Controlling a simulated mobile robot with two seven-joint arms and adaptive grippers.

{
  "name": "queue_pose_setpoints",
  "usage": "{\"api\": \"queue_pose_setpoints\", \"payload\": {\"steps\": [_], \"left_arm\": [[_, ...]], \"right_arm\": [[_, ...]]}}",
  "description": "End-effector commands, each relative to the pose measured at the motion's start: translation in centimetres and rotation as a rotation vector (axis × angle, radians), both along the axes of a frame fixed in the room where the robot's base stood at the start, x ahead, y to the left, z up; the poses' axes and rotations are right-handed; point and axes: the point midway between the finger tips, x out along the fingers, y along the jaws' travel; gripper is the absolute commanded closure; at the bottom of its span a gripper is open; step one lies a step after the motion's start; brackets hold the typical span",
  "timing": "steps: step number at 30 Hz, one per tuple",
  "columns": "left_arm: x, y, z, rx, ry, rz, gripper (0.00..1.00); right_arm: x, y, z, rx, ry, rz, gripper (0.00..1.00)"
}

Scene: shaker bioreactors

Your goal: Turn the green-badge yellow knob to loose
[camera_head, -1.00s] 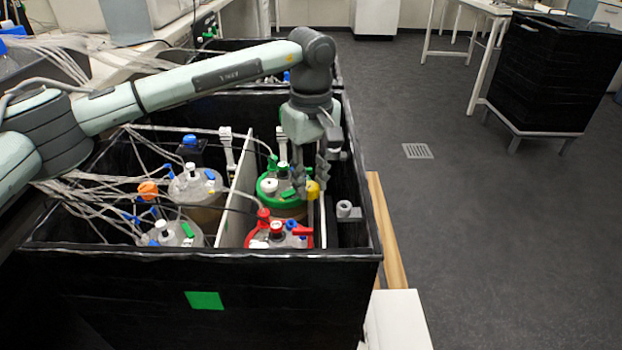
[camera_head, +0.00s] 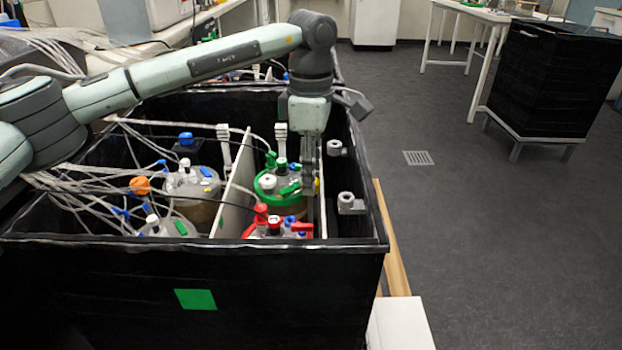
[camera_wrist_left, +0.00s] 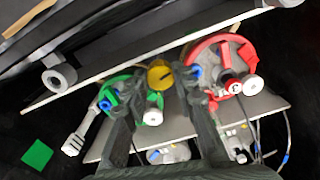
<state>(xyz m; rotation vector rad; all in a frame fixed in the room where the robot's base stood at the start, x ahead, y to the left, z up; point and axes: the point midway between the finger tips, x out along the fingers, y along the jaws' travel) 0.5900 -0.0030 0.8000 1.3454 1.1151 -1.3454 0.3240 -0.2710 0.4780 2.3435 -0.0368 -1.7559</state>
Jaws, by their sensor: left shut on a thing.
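The yellow knob (camera_wrist_left: 160,75) sits beside the green-ringed vessel (camera_wrist_left: 118,88) in the left wrist view. In the head view only a sliver of the yellow knob (camera_head: 317,186) shows behind my fingers, at the right side of the green-ringed vessel (camera_head: 268,186). My left gripper (camera_head: 310,188) points down there, its fingers shut on the knob; in the wrist view the fingertips (camera_wrist_left: 166,84) meet it. The knob's marking is not readable. A green square badge (camera_head: 195,299) is on the front of the black box (camera_head: 120,275). My right gripper is not in view.
The red-ringed vessel (camera_head: 278,229) stands just in front of the green one. A white divider (camera_head: 233,180) separates them from two more vessels with many tubes. Grey pipe fittings (camera_head: 350,203) are on the box's right wall.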

Motion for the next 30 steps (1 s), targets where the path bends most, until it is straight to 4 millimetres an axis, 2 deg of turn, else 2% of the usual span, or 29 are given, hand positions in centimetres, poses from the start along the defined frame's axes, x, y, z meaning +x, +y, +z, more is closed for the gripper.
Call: {"api": "queue_pose_setpoints", "payload": {"steps": [12, 25, 30], "left_arm": [[0.1, 0.0, -0.1, 0.0, 0.0, 0.397, 1.0], [0.1, 0.0, -0.1, 0.0, -0.001, 0.806, 1.0], [0.1, 0.0, -0.1, 0.0, 0.0, 0.961, 1.0]], "right_arm": [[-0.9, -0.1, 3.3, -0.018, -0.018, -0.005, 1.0], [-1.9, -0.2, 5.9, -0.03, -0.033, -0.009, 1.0], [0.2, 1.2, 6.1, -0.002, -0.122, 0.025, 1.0]]}}
